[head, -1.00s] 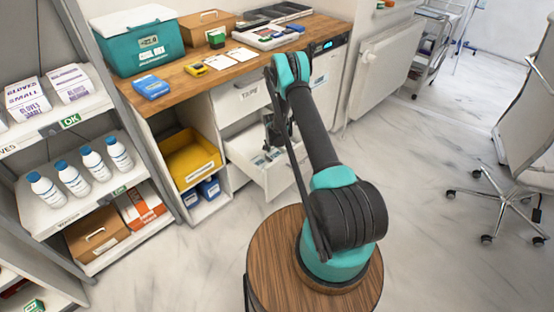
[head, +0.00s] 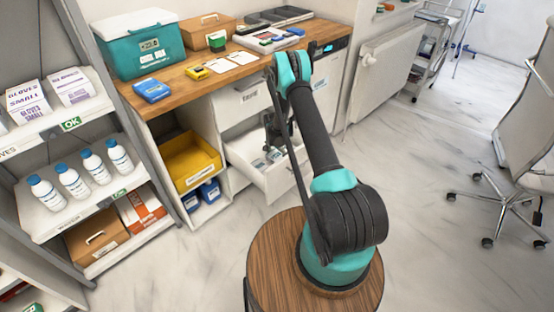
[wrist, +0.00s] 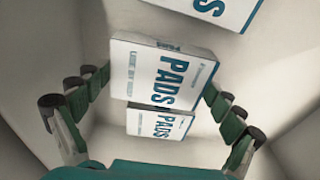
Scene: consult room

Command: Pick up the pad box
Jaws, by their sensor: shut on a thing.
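A white pad box (wrist: 143,72) with blue "PADS" lettering lies between the two fingers of my gripper (wrist: 157,85) in the wrist view. The fingers are shut on its left and right sides. A second pad box (wrist: 146,124) shows just below it in the picture, partly covered by it. A third pad box (wrist: 205,12) lies at the top, apart from the fingers. The boxes are inside an open white drawer (head: 272,181), seen in the head view. My gripper (head: 272,150) reaches into that drawer, and my arm hides part of it.
The wooden counter (head: 196,86) above the drawer holds a teal case (head: 139,45), a blue box (head: 151,90) and trays. A yellow bin (head: 193,165) stands left of the drawer. A shelf with bottles (head: 72,180) is at the far left.

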